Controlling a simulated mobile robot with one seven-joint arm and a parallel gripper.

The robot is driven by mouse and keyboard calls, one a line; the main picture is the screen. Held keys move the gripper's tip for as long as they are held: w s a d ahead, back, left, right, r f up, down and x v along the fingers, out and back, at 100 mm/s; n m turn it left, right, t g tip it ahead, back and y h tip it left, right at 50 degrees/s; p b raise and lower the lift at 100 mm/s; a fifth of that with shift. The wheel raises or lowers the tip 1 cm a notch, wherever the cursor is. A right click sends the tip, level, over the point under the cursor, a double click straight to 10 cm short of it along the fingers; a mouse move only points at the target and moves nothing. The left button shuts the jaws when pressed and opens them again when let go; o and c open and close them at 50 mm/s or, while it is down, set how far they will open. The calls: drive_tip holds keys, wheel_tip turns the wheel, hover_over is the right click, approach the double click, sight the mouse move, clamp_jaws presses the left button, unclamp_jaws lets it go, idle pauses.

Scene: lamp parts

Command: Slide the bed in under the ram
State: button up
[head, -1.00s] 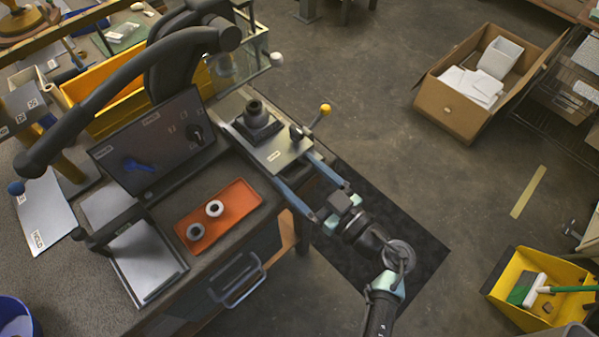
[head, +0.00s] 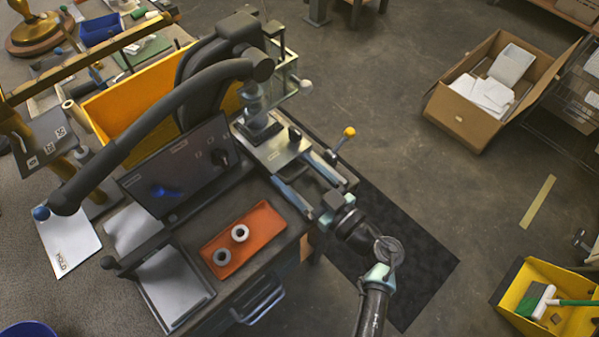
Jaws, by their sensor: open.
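The bed is a light metal plate (head: 281,152) on the press, with two blue bars (head: 292,194) running from its front toward my gripper. A dark stepped block (head: 262,130) stands on the plate. The ram, a grey cylinder (head: 252,98) below the black press head, shows directly over the dark block in this view. I cannot tell whether they are exactly in line or touching. My gripper (head: 331,210) is open at the near ends of the blue bars. Its fingers are small, and contact with the bars is unclear.
A lever with a yellow knob (head: 349,132) rises just right of the bed. An orange tray (head: 262,241) with two white-grey rings lies on the bench to the left. A dark panel (head: 178,167) stands behind it.

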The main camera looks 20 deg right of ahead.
drive_tip(key=shift+o, duration=0.9)
drive_tip(key=shift+w+a, duration=0.15)
drive_tip(key=shift+a, duration=0.15)
drive_tip(key=shift+d, duration=0.1)
drive_tip(key=v, duration=1.3)
